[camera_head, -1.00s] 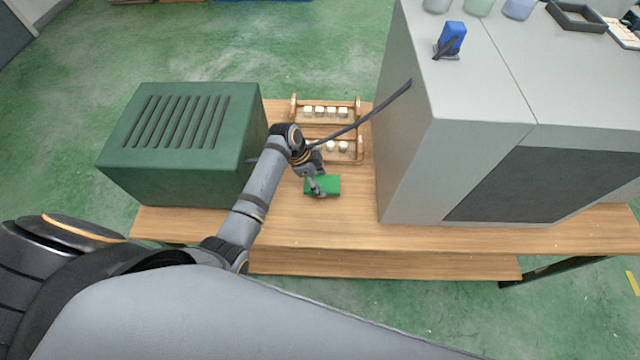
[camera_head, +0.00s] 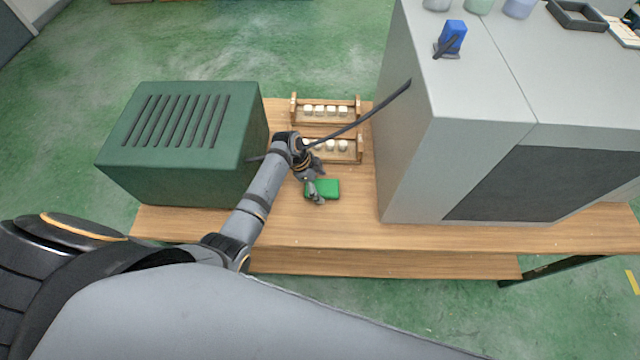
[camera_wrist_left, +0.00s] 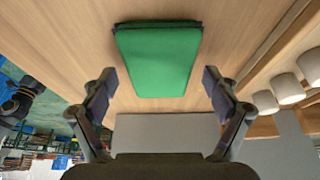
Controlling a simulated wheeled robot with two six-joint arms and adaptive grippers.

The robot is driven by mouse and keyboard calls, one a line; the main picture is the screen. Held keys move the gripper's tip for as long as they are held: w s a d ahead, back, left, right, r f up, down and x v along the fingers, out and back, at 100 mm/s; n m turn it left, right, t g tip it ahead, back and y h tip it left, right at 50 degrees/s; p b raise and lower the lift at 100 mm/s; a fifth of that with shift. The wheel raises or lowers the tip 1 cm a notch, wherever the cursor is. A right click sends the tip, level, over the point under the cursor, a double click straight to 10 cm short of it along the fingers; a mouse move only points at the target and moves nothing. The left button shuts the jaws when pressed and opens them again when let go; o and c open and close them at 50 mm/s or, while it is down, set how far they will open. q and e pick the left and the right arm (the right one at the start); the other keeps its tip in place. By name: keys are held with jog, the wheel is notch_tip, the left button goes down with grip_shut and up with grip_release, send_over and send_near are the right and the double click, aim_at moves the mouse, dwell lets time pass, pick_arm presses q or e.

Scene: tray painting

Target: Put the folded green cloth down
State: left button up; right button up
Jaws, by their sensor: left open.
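The folded green cloth (camera_head: 328,188) lies flat on the wooden table (camera_head: 345,232), between the green box and the grey cabinet. In the left wrist view the cloth (camera_wrist_left: 158,60) rests on the wood just beyond the fingertips. My left gripper (camera_head: 314,191) is at the cloth's left side in the head view, partly in front of it. In the wrist view its fingers (camera_wrist_left: 158,82) are spread wide, with a gap on both sides of the cloth. My right gripper is not seen.
A green vented box (camera_head: 185,180) stands left and a tall grey cabinet (camera_head: 405,160) right. Two wooden racks (camera_head: 325,122) with pale jars stand behind the cloth. A dark rod (camera_head: 360,118) slants over them. The table in front of the cloth is clear.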

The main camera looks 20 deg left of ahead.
pick_arm(q)
jog(key=shift+r, duration=0.15)
jog(key=v, duration=1.2)
jog(key=shift+b, duration=0.45)
jog(key=shift+s, duration=0.1)
